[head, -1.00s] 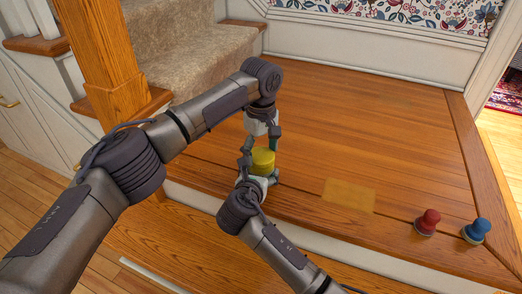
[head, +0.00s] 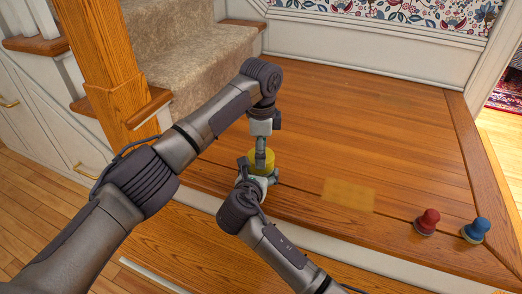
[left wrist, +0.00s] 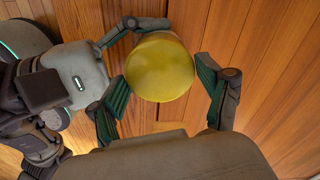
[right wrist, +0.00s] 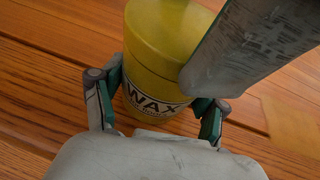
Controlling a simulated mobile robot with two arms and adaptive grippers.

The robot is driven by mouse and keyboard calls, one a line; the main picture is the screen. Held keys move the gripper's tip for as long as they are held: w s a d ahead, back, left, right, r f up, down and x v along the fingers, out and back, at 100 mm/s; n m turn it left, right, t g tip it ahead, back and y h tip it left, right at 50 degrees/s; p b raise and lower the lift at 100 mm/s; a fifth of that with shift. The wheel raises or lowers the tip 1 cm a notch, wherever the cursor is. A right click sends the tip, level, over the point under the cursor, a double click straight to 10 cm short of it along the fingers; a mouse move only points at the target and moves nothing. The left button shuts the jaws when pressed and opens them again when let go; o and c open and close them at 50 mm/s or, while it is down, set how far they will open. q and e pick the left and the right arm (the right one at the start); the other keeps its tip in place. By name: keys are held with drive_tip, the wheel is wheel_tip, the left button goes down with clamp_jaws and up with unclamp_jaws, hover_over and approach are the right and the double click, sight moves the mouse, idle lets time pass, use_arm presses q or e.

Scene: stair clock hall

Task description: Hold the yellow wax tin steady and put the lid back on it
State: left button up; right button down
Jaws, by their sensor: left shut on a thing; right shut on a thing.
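The yellow wax tin (right wrist: 150,85) stands upright on the wooden landing, its WAX label showing in the right wrist view. The yellow lid (left wrist: 160,68) sits on top of it, with a seam below it and no clear gap. My left gripper (head: 262,150) reaches down from above and is shut on the lid, a finger on either side in the left wrist view. My right gripper (right wrist: 160,100) is shut on the tin's body, low down from the near side. In the head view the fingers hide much of the tin.
A yellowish square patch (head: 348,196) lies on the landing right of the tin. A red knobbed object (head: 427,222) and a blue one (head: 476,230) stand farther right. A wooden newel post (head: 108,70) and carpeted stairs (head: 185,45) rise at left. The landing behind is clear.

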use_arm(q)
drive_tip(key=m, duration=0.3)
drive_tip(key=shift+m, duration=0.3)
drive_tip(key=o, duration=1.2)
drive_tip(key=shift+r, duration=2.25)
